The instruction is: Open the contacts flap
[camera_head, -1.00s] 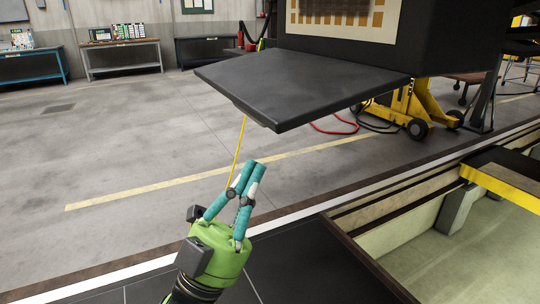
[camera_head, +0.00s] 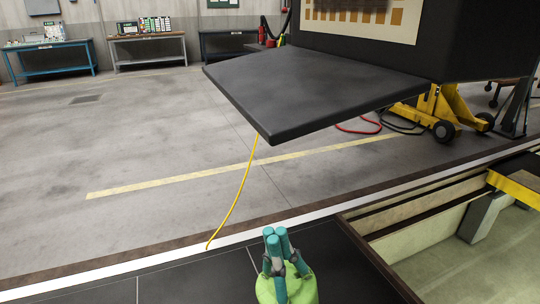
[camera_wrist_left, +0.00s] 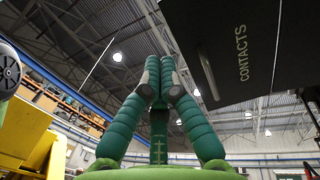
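The contacts flap (camera_head: 310,90) is a dark flat panel. It sticks out near level from the dark railcar body (camera_head: 450,45), with a pale panel of gold contact plates (camera_head: 360,18) showing above it. The left wrist view shows the flap's dark underside (camera_wrist_left: 240,50), marked CONTACTS. A thin yellow cord (camera_head: 238,195) hangs from below the flap's near corner, its lower end near the white floor line. My left gripper (camera_head: 276,232) is below and nearer than the flap, apart from it. Its fingertips are together (camera_wrist_left: 159,65), with nothing visible between them. My right gripper is out of view.
A pit (camera_head: 420,245) opens at the lower right, with a yellow-edged beam (camera_head: 515,188) across it. A yellow wheeled jack (camera_head: 435,110) stands beside the railcar. Workbenches (camera_head: 148,50) line the back wall. The floor (camera_head: 130,125) at left is clear.

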